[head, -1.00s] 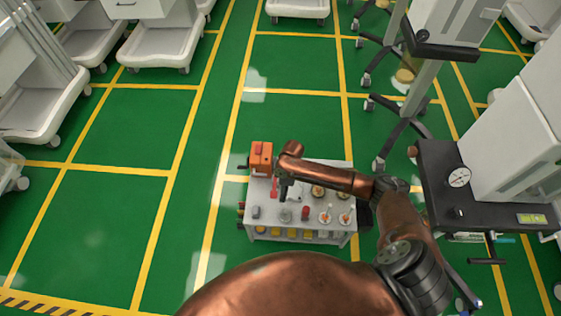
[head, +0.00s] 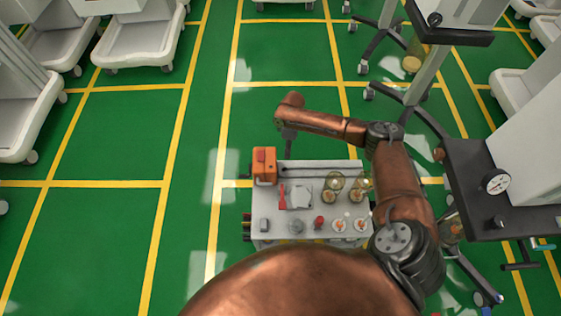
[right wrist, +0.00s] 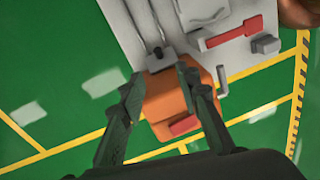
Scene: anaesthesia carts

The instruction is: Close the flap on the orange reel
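The orange reel (head: 264,168) stands at the far left corner of the grey cart top and has a red patch on it. In the right wrist view the reel (right wrist: 165,103) shows between and beyond my fingers, with a red part (right wrist: 184,125) and a grey crank-like handle at its side. A small grey bracket (right wrist: 158,60) sits at its edge. I cannot tell which part is the flap or how it stands. My right gripper (head: 288,154) is at the cart's far edge, right of the reel. Its fingers (right wrist: 160,78) are apart and empty. My left gripper is not in view.
The cart top (head: 318,203) also holds a red-handled item (head: 282,196), a white item, and several small jars and knobs. A dark-topped cart (head: 465,190) stands close at the right. Green floor is free to the left.

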